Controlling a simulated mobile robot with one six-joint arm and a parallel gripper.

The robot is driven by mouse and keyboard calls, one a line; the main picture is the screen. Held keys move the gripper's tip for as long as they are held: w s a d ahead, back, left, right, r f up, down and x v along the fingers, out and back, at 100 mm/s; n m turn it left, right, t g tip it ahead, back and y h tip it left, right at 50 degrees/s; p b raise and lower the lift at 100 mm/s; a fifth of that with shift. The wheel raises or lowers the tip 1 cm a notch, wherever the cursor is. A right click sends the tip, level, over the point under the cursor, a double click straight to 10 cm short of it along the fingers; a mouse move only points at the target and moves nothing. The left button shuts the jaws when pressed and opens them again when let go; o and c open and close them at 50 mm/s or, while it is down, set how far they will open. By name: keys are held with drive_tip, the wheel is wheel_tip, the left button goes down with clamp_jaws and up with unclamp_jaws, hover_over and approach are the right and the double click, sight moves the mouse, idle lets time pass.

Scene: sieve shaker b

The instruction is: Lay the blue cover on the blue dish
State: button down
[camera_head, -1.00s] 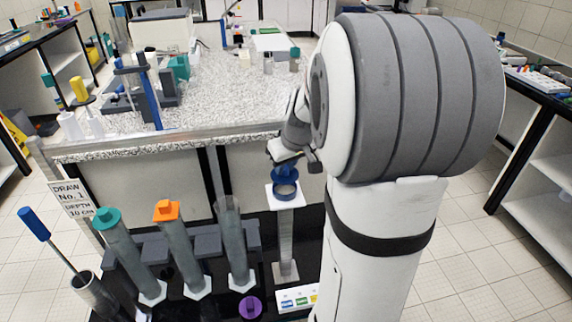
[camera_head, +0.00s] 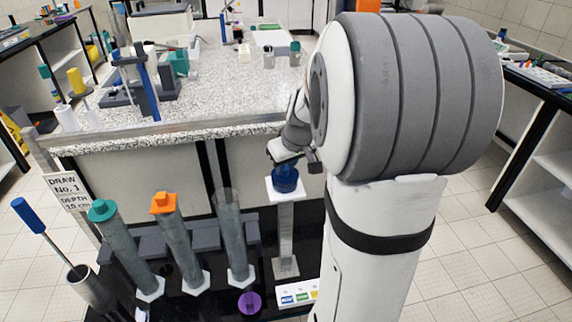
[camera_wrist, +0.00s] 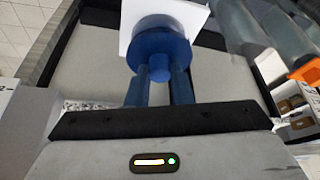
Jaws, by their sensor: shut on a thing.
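The blue cover (camera_head: 284,174) is a round lid with a knob. My gripper (camera_head: 287,160) is above it, shut on the knob. The wrist view shows the cover's disc (camera_wrist: 158,42) with the knob between my two fingers (camera_wrist: 160,75). The blue dish (camera_head: 287,187) is on the white square top of a pedestal, directly under the cover. The two look like one blue stack with no gap visible, but whether they touch all round cannot be told.
Tall tubes with a teal cap (camera_head: 102,210) and an orange cap (camera_head: 164,203), and an open tube (camera_head: 229,205), stand to the left. A purple piece (camera_head: 249,304) lies low in front. The speckled bench (camera_head: 220,120) is behind.

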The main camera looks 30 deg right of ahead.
sight(292, 182)
drive_tip(key=shift+f+b, duration=0.4)
drive_tip(key=shift+f, duration=0.05)
drive_tip(key=c, duration=1.2)
unclamp_jaws()
drive_tip(key=v, duration=0.7)
drive_tip(key=shift+s+r, duration=0.15)
drive_tip(key=shift+r, duration=0.25)
drive_tip(key=s+a+f+g+p, duration=0.1)
drive_tip(key=s+a+f, duration=0.3)
drive_tip(key=s+a, duration=1)
drive_tip(key=shift+s+a+f+m+g, duration=0.15)
drive_tip(key=shift+s+m+g, duration=0.3)
drive_tip(key=shift+s, duration=0.4)
